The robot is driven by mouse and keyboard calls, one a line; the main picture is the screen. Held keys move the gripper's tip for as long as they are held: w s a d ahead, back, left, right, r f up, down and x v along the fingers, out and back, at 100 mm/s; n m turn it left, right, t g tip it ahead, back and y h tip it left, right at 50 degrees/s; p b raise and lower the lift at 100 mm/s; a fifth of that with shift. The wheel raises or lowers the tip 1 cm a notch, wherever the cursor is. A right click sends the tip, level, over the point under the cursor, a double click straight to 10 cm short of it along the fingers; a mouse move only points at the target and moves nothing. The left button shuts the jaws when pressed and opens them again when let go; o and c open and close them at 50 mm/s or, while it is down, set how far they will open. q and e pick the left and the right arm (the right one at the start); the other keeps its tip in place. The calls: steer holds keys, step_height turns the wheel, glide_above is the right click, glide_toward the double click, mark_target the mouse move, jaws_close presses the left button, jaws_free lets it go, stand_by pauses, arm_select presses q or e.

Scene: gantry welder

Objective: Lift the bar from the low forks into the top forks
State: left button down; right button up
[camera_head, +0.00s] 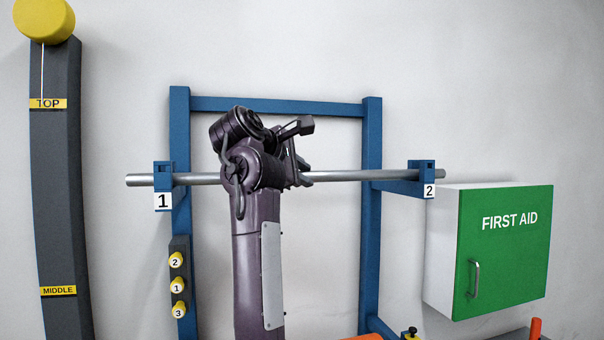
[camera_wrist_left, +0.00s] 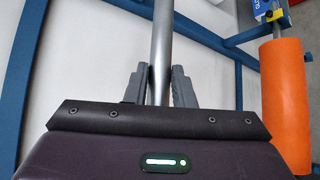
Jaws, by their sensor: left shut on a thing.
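A long grey metal bar (camera_head: 340,176) runs nearly level across a blue upright frame (camera_head: 371,230). Its left end passes at the blue fork marked 1 (camera_head: 163,178), its right end at the blue fork marked 2 (camera_head: 421,178). I cannot tell whether it rests in them or is just clear. My left gripper (camera_head: 299,165) is on the bar near its middle, partly hidden by my wrist. In the left wrist view its two grey fingers (camera_wrist_left: 158,88) are shut on the bar (camera_wrist_left: 162,40) from both sides. My right gripper is out of view.
A white first aid box with green door (camera_head: 505,250) hangs right of the frame. Yellow numbered buttons (camera_head: 177,287) sit below fork 1.

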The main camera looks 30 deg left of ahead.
arm_select(q)
steer(key=c, duration=1.1)
jaws_free()
steer(key=shift+c, duration=0.2)
steer(key=shift+s, duration=0.1)
steer(key=shift+f, duration=0.15)
steer(key=b+v, duration=0.3)
steer(key=v, duration=0.5)
steer(key=shift+b, duration=0.4)
